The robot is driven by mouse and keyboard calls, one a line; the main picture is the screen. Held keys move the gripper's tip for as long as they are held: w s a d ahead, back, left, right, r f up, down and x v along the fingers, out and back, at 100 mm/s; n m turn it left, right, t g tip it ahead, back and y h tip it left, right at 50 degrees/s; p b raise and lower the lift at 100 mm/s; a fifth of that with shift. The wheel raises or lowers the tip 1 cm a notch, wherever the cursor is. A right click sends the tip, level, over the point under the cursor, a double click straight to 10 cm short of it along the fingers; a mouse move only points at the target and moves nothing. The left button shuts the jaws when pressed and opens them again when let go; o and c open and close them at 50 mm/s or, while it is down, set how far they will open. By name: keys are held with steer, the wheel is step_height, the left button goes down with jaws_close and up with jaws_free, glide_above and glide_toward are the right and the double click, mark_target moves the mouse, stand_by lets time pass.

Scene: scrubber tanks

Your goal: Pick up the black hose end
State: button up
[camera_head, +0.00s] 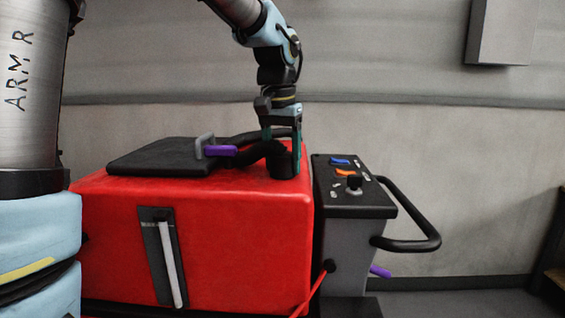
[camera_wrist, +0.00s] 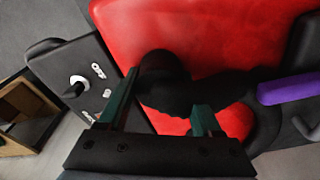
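The black hose end (camera_head: 284,163) stands at the right end of the red tank's top (camera_head: 190,200), with its hose curving back toward the black lid. My gripper (camera_head: 282,138) points down over the hose end, its teal fingers spread to either side. In the wrist view the dark hose end (camera_wrist: 163,75) shows between and beyond the open fingers of my gripper (camera_wrist: 166,90). I cannot tell whether either finger touches it.
A black lid (camera_head: 150,158) with a grey handle and a purple grip (camera_head: 221,151) lies left of the hose. A control panel (camera_head: 350,185) with switches, a knob and a black handle (camera_head: 425,240) stands to the right. The wall is behind.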

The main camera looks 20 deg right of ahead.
mark_target(283, 153)
jaws_close()
stand_by(0.3)
steer(key=shift+r, duration=0.1)
step_height(283, 153, up, 10)
steer(key=shift+b, duration=0.35)
steer(key=shift+r+p, duration=1.45)
step_height(283, 153, up, 2)
steer(key=shift+r+p, duration=0.25)
steer(key=shift+p, duration=0.9)
